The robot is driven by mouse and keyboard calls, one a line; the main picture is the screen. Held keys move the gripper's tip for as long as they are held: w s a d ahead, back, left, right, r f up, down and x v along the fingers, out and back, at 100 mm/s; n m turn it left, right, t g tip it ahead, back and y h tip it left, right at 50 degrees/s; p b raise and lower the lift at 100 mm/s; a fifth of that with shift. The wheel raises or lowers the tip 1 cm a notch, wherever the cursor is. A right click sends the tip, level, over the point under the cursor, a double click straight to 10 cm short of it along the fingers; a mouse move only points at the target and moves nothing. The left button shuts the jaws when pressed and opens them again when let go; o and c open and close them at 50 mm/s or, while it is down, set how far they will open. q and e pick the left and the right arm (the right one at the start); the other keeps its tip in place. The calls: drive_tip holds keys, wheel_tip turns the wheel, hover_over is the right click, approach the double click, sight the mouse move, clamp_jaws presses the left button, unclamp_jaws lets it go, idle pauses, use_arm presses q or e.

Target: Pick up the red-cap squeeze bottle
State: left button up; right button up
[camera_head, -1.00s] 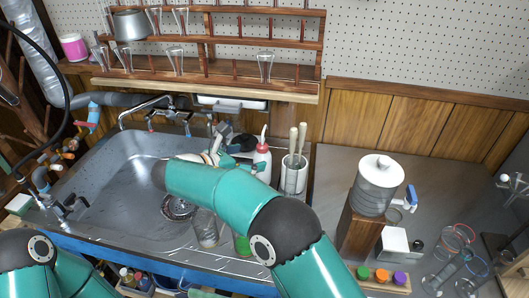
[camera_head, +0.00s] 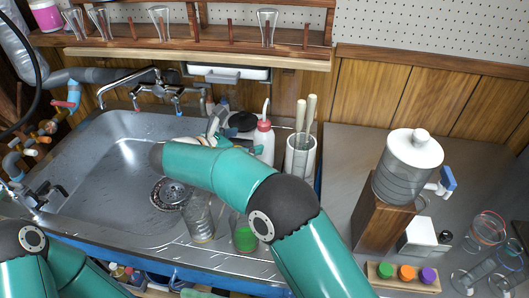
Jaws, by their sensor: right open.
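The red-cap squeeze bottle (camera_head: 264,146) is white with a red cap and a pale nozzle. It stands upright at the back of the counter, right of the sink. My right arm partly hides its lower body. My right gripper (camera_head: 228,123) is open just left of the bottle, mostly behind my own teal forearm. I cannot tell whether a finger touches the bottle. My left gripper is out of view; only part of that arm shows at the lower left.
A white holder (camera_head: 301,158) with wooden-handled tools stands close right of the bottle. A clear glass (camera_head: 200,222) and a glass with green contents (camera_head: 243,236) stand below my forearm. The steel sink (camera_head: 100,180) lies left. A dispenser (camera_head: 407,170) stands on a wooden block at right.

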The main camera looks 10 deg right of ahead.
sight(265, 139)
drive_tip(key=shift+w+d+f+b, duration=0.1)
drive_tip(key=shift+d+f+b, duration=0.1)
drive_tip(key=shift+f+b, duration=0.4)
drive_tip(key=shift+x, duration=3.6)
drive_tip(key=shift+d, duration=0.1)
drive_tip(key=c, duration=0.9)
